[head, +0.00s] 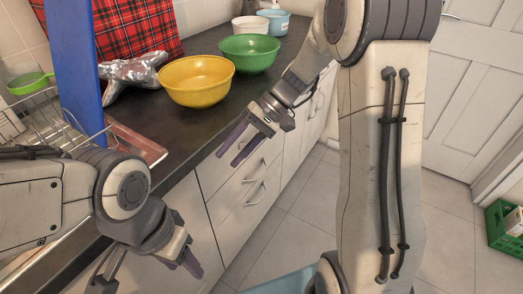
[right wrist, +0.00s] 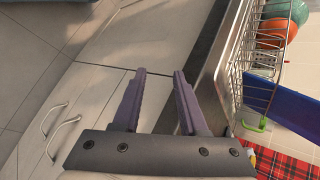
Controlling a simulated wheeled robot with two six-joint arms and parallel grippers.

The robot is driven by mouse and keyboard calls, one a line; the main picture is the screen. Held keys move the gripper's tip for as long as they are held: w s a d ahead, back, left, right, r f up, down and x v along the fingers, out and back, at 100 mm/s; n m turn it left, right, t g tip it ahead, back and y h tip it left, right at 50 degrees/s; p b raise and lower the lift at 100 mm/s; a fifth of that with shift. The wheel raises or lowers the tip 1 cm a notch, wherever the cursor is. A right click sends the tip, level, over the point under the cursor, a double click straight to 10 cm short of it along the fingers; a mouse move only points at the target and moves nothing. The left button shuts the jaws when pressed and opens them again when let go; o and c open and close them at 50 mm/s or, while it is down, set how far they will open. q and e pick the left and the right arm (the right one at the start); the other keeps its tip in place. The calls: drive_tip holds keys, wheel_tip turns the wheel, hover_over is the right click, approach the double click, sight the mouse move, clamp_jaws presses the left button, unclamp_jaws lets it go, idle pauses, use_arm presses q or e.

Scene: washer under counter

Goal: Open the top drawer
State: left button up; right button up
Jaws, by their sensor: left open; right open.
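The top drawer (head: 228,172) is in the white cabinet just under the dark counter in the head view, and its front looks shut. Its bar handle (head: 257,170) shows on the front, with another drawer handle (head: 256,194) below it. My right gripper (head: 228,158) is open and empty, near the counter edge and apart from the handle. Its two fingers (right wrist: 160,74) are spread in the right wrist view, where two handles (right wrist: 58,128) show to the left. My left gripper (head: 150,277) is open and empty at the lower left, in front of the cabinet.
On the dark counter (head: 190,125) stand a yellow bowl (head: 195,82), a green bowl (head: 249,53) and a metallic crumpled object (head: 135,72). A wire rack (head: 40,115) and blue board (head: 77,65) are at left. A green crate (head: 507,232) stands right. Tiled floor (head: 290,220) is mostly clear.

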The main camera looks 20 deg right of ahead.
drive_tip(key=w+d+f+m+t+y+b, duration=0.2)
drive_tip(key=w+d+f+t+b, duration=0.25)
drive_tip(key=d, duration=0.65)
drive_tip(key=w+d+f+m+t+y+b, duration=0.25)
drive_tip(key=w+d+f+t, duration=0.3)
drive_tip(key=d, duration=0.55)
use_arm(q)
wheel_tip(320, 180, down, 10)
drive_tip(key=shift+f+b, duration=0.2)
drive_tip(key=shift+b, duration=0.2)
use_arm(e)
drive_tip(key=x, duration=0.9)
drive_tip(key=shift+w+a+f, duration=0.2)
drive_tip(key=shift+w+a, duration=0.1)
use_arm(q)
drive_tip(key=shift+s, duration=0.1)
use_arm(e)
clamp_jaws()
drive_tip(key=shift+d, duration=0.1)
